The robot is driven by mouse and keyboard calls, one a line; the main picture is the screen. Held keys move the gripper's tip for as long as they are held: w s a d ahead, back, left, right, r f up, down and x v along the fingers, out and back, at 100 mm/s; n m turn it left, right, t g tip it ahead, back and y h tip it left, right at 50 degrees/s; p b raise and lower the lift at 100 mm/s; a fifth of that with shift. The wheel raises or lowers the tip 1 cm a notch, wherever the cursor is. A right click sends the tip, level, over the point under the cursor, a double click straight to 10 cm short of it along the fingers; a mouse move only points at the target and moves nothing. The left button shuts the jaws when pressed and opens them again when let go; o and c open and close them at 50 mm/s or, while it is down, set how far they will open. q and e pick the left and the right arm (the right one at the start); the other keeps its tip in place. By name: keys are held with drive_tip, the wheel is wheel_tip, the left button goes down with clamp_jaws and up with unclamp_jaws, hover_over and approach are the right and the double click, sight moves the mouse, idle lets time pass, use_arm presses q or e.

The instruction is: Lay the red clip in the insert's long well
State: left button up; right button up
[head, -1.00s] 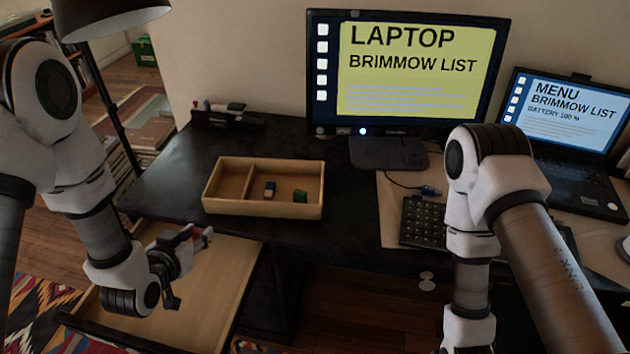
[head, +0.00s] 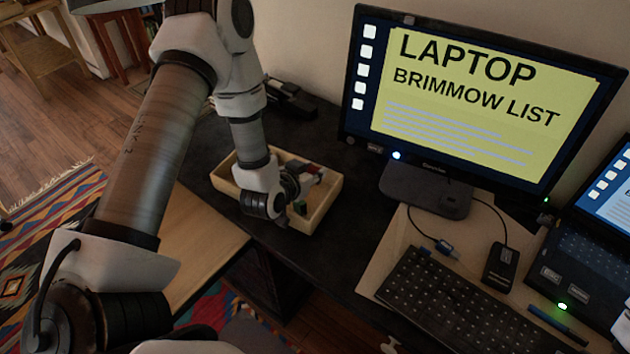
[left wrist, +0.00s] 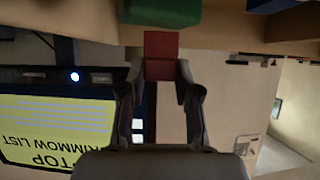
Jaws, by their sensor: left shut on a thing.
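The red clip (head: 311,168) is held in my left gripper (head: 302,178), over the right-hand part of the wooden insert (head: 328,198). In the left wrist view, which is upside down, the red clip (left wrist: 160,58) sits between the two fingertips (left wrist: 160,78). A green block (left wrist: 160,12) shows just beyond the clip there, and a blue piece (left wrist: 272,4) is at the top right corner. My left wrist hides much of the insert's inside in the head view. I cannot tell whether the clip touches the insert's floor. My right gripper is out of view.
The monitor (head: 470,95) stands behind and right of the insert, with a keyboard (head: 462,300) in front of it. A dark pen tray (head: 290,100) lies behind the insert. Bare black desk lies right of the insert.

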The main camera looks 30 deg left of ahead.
use_arm(q)
drive_tip(key=f, duration=0.3)
drive_tip(key=shift+w+d+f, duration=0.1)
drive_tip(key=shift+d, duration=0.15)
drive_tip(key=shift+f, duration=0.2)
drive_tip(key=shift+a, duration=0.15)
drive_tip(key=shift+f, duration=0.1)
drive_tip(key=o, duration=0.8)
